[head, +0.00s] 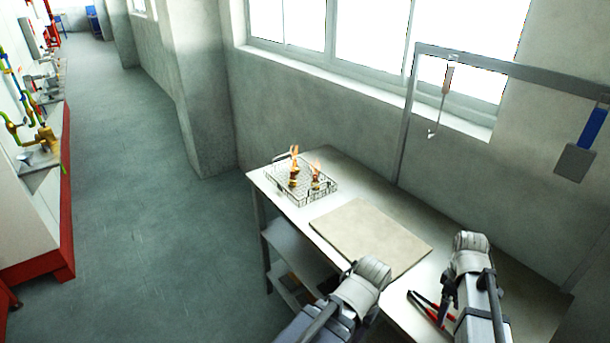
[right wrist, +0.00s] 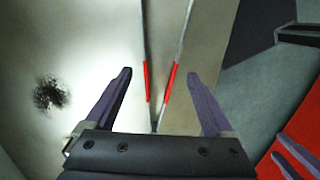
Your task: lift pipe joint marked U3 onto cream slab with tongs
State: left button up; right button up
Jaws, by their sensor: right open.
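Two brass-coloured pipe joints with glowing orange tops stand in a wire mesh tray (head: 330,192) at the table's far end: one left (head: 294,178), one right (head: 316,184). No U3 mark is readable. The bare cream slab (head: 370,236) lies nearer. Tongs with red grips (head: 424,304) lie on the table right of the slab; in the right wrist view (right wrist: 168,85) their two arms run between my open right fingers, apart from both. My right gripper (head: 446,308) is at the tongs. What look like my left gripper's fingers (right wrist: 290,155) show at the right wrist view's lower right edge.
The table (head: 312,222) stands along the wall, with a lower shelf (head: 290,250). A metal frame (head: 404,130) behind it carries hanging tools, one blue-handled (head: 592,128). A dark smudge (right wrist: 49,94) marks the pale surface beside the tongs. Open floor lies left.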

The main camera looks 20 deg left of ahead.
aim_at(447, 318)
notch_tip(447, 318, down, 4)
jog(key=shift+s+d+r+b, duration=0.1)
jog(key=shift+d+r+b, duration=0.1)
jog(key=shift+b, duration=1.05)
pick_arm(q)
notch_tip(447, 318, down, 4)
jog(key=shift+r, duration=0.2)
pick_arm(e)
jog(key=c, duration=0.7)
pick_arm(q)
jog(key=shift+r, duration=0.1)
notch_tip(447, 318, up, 12)
jog(key=p, duration=1.2)
pick_arm(e)
notch_tip(447, 318, up, 12)
